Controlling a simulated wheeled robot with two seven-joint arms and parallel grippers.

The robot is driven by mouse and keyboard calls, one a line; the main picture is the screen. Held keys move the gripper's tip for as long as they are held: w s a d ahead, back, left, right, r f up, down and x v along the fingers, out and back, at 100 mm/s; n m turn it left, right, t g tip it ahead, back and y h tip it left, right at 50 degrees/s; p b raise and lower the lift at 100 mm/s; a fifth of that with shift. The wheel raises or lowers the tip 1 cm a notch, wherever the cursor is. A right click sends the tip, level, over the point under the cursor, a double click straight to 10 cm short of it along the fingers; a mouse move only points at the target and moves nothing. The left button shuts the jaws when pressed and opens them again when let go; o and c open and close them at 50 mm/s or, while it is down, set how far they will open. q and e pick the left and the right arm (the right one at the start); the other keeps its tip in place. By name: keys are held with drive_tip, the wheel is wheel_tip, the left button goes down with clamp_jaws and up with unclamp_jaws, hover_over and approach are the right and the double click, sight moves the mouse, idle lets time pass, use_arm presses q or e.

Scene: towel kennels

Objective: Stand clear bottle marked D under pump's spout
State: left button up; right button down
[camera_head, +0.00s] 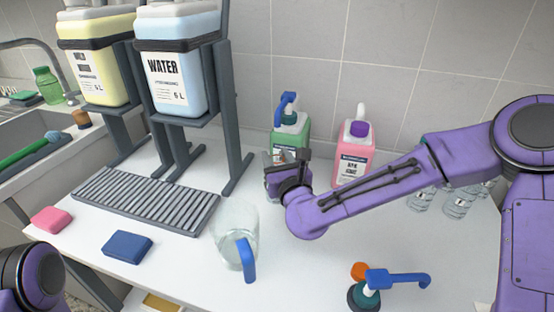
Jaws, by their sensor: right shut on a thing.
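My right gripper (288,172) is shut on what looks like a small clear bottle (273,184), mostly hidden by the fingers. No letter on it can be read. The gripper is low, just in front of a green bottle (301,126) with a blue pump (287,101), whose spout is on the near side. I cannot tell whether the held bottle touches the counter. More clear bottles (459,204) stand at the right, partly behind my right arm; their marks are unreadable. Part of my left arm shows at the lower left, but its gripper is out of view.
A pink bottle (352,164) stands right of the green one. Water (176,65) and yellow (95,60) tanks stand over a slatted tray (147,200). Sponges (128,247) lie front left.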

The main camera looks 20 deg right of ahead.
drive_tip(key=c, duration=0.6)
unclamp_jaws()
drive_tip(key=shift+r, duration=0.1)
drive_tip(key=shift+s, duration=0.4)
drive_tip(key=s+b, duration=0.1)
drive_tip(key=s, duration=0.3)
drive_tip(key=shift+s+r+p, duration=0.2)
drive_tip(key=shift+s+p, duration=0.3)
drive_tip(key=shift+s, duration=0.05)
drive_tip(key=shift+s+r+p, duration=0.2)
drive_tip(key=shift+s+p, duration=0.3)
drive_tip(key=shift+s, duration=0.05)
drive_tip(key=s+p, duration=0.1)
drive_tip(key=p, duration=0.3)
drive_tip(key=s+p, duration=0.2)
drive_tip(key=p, duration=0.1)
drive_tip(key=s+f+p, duration=0.1)
drive_tip(key=s+p, duration=0.1)
drive_tip(key=p, duration=0.2)
drive_tip(key=shift+p, duration=0.3)
